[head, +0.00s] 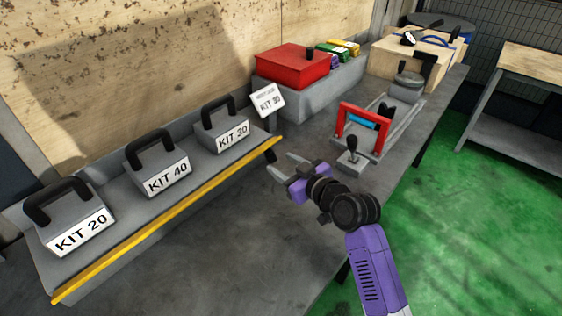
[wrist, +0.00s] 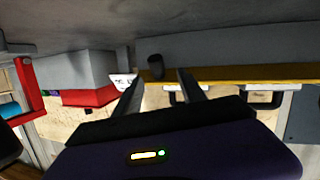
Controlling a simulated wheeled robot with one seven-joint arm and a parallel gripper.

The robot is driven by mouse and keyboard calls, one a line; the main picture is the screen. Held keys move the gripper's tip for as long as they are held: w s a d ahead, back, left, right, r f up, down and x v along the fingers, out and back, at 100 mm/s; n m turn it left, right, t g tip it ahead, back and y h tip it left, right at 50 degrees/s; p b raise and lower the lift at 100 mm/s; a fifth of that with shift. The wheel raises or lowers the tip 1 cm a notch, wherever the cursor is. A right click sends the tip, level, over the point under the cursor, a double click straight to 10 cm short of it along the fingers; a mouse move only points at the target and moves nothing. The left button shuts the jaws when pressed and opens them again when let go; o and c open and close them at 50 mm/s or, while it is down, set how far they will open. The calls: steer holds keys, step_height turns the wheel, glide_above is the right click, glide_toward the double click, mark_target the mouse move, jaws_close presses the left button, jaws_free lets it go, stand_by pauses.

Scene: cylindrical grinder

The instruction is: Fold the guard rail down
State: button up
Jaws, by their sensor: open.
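The guard rail is a long yellow bar (head: 170,222) along the front edge of the grey shelf that holds the kits. A short dark grip (head: 270,154) sticks out at its right end. My gripper (head: 284,165) is open and empty, just right of and close to that grip. In the wrist view, which looks upside down, the yellow bar (wrist: 225,74) runs across the upper right. The dark grip (wrist: 155,66) shows between or just beyond my open fingertips (wrist: 159,80). I cannot tell whether they touch it.
Blocks labelled KIT 20 (head: 78,231), KIT 40 (head: 166,180) and KIT 30 (head: 231,136) stand behind the bar. A small sign (head: 267,101), a red box (head: 292,65) and a red-framed fixture with a lever (head: 352,148) are nearby. Bare bench lies before the shelf.

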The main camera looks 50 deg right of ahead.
mark_target(273, 157)
steer(key=p, duration=0.4)
steer(key=g+p, duration=0.1)
steer(key=p, duration=0.3)
steer(key=shift+w+d+r+p, duration=0.15)
steer(key=shift+w+d+p, duration=0.15)
steer(key=shift+w+p, duration=0.1)
steer(key=shift+p+x, duration=0.4)
steer(key=shift+x, duration=3.15)
steer(key=shift+s, duration=0.1)
jaws_close()
